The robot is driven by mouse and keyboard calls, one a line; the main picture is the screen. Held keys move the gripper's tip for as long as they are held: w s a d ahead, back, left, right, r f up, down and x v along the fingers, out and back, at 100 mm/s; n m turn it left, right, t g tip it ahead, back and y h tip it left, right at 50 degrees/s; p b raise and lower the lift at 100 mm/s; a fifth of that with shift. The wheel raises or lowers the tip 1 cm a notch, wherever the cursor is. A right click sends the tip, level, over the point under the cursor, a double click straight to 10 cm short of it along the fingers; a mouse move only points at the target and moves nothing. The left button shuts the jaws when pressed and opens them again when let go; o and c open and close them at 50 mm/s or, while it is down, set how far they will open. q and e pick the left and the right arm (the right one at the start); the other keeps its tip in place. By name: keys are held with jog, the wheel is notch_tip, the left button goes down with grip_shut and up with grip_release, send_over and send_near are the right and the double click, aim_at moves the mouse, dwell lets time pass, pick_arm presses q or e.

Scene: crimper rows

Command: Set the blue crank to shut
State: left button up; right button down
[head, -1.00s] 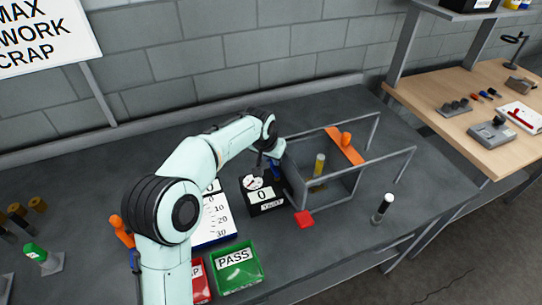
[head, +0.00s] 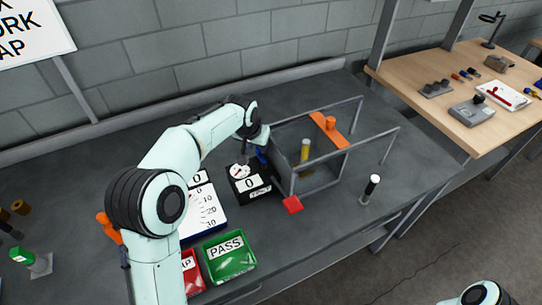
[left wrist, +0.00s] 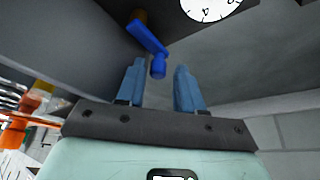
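The blue crank (head: 262,156) is on the left side of the grey open-framed fixture (head: 318,185), behind the black gauge box; my arm partly hides it. In the left wrist view, the crank (left wrist: 150,38) runs from a brownish pivot down to a rounded blue knob. My left gripper (left wrist: 159,80) is open, with its two blue fingers apart. The knob appears between and just beyond the fingertips, and nothing is gripped. In the head view, the left gripper (head: 262,139) is beside the fixture, its fingers mostly hidden. My right gripper is out of view.
The black gauge box (head: 250,186) stands left of the fixture. A green PASS tray (head: 229,257) is at the front.

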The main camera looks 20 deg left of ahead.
pick_arm(q)
jog(key=shift+d, duration=0.3)
